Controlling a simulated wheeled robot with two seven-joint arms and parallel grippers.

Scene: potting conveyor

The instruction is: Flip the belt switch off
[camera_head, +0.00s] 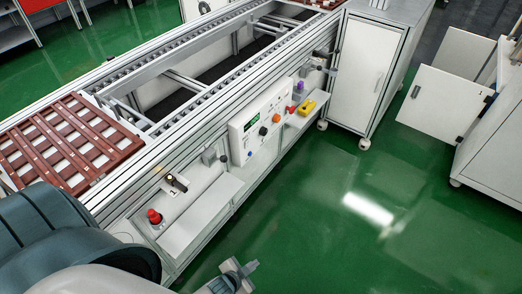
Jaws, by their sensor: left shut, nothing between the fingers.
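A white control panel (258,124) is mounted on the near side of the conveyor frame. My left gripper (251,267) is at the bottom of the picture, shut and empty. It is over the green floor, in front of the conveyor and apart from the panel. My right gripper is not in view.
A red push button (154,216) and a small black handle (176,182) sit on the frame left of the panel. A brown slatted tray (62,140) is on the conveyor. White cabinets stand right; floor between is clear.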

